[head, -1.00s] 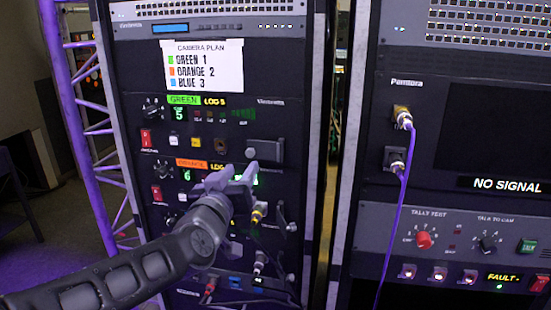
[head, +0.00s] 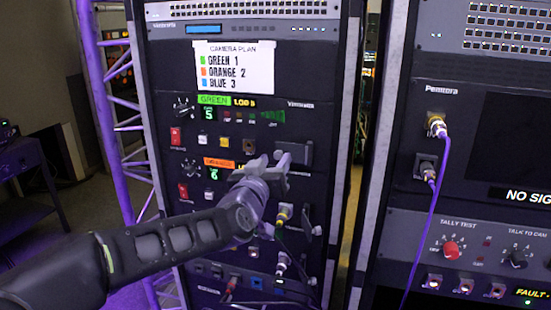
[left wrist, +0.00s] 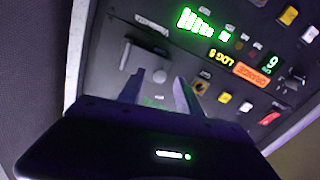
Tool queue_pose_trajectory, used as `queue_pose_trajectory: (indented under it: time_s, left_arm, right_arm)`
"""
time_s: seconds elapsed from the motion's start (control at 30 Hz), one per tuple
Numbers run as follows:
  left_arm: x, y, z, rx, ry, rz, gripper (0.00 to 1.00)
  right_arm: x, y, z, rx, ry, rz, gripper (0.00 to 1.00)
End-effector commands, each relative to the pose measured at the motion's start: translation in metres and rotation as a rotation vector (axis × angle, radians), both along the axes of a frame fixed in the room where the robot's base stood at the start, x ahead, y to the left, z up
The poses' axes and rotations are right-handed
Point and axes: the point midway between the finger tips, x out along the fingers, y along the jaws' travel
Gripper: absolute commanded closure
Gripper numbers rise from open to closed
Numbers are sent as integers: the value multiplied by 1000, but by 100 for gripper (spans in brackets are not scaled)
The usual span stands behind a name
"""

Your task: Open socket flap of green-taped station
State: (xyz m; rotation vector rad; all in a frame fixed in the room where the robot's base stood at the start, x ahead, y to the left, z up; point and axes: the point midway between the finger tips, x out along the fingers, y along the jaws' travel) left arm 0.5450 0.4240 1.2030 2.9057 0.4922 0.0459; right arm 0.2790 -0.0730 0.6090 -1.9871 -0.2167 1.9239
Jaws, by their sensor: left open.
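The green-taped station is the top one on the left rack, marked by a green tape label (head: 214,100) and a green 5 display. Its grey socket flap (head: 303,151) lies flat against the panel at the right end and looks closed; the socket behind it is hidden. In the left wrist view, which is turned nearly upside down, the flap (left wrist: 143,55) is just beyond the fingertips. My left gripper (head: 272,160) is open and empty at the flap's left edge; its spread fingers (left wrist: 157,82) point at the panel. Contact cannot be told. My right gripper is not in view.
A camera plan sheet (head: 234,66) is above. A second rack with a purple cable (head: 437,210) stands right. A purple truss (head: 100,100) is left.

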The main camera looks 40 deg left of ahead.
Motion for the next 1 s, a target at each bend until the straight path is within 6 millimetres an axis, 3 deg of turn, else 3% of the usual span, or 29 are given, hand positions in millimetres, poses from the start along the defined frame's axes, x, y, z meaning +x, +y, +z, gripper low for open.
queue_pose_trajectory:
  time_s: [0.13,0.43,0.93,1.0]
  left_arm:
    - [14,4,0,-1,-1,-1,59]
    - [16,6,0,0,-1,0,59]
    - [16,5,0,0,-1,0,99]
    - [16,5,0,0,-1,0,100]
  right_arm:
    - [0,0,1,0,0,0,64]
    - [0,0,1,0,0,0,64]
    - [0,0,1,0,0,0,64]
    - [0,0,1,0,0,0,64]
